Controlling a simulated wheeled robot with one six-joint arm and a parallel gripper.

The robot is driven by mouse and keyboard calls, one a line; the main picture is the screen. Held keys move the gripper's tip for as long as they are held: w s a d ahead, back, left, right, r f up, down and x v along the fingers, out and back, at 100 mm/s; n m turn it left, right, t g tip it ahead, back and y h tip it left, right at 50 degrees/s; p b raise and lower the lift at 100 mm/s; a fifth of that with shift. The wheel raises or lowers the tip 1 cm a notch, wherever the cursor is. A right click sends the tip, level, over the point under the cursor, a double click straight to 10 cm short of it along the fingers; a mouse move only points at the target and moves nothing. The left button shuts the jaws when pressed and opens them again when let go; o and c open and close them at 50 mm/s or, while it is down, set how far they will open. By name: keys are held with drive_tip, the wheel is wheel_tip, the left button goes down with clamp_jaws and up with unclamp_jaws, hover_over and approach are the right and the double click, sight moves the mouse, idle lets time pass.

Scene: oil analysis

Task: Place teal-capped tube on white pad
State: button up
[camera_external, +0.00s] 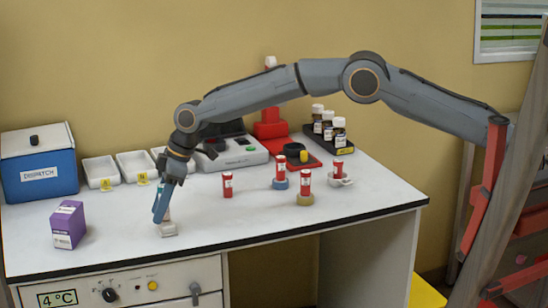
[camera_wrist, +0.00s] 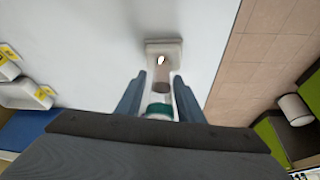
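The teal-capped tube (camera_wrist: 160,108) is between my gripper's two fingers in the wrist view, its cap near the camera and its clear and brownish body reaching away toward the pad. The white pad (camera_external: 168,231) is a small pale block near the table's front edge; it also shows in the wrist view (camera_wrist: 176,46). My gripper (camera_external: 161,216) points down just above the pad. Its fingers (camera_wrist: 160,92) are apart, with a narrow gap seen on each side of the cap. The tube's lower end appears at the pad; exact contact is hard to tell. In the external view the fingers largely hide the tube.
A purple box (camera_external: 68,225) stands left of the pad. White trays (camera_external: 100,173) and a blue dispatch box (camera_external: 40,170) are at the back left. The table's front edge is close.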

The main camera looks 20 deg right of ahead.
drive_tip(key=shift+o, duration=0.3)
drive_tip(key=shift+r, duration=0.1)
drive_tip(key=shift+d+r, duration=0.1)
drive_tip(key=shift+r, duration=0.35)
drive_tip(key=w+b+v, duration=0.1)
drive_tip(key=b+v, duration=0.2)
drive_tip(key=v, duration=0.8)
drive_tip(key=shift+s, duration=0.5)
drive_tip(key=shift+d+r, duration=0.1)
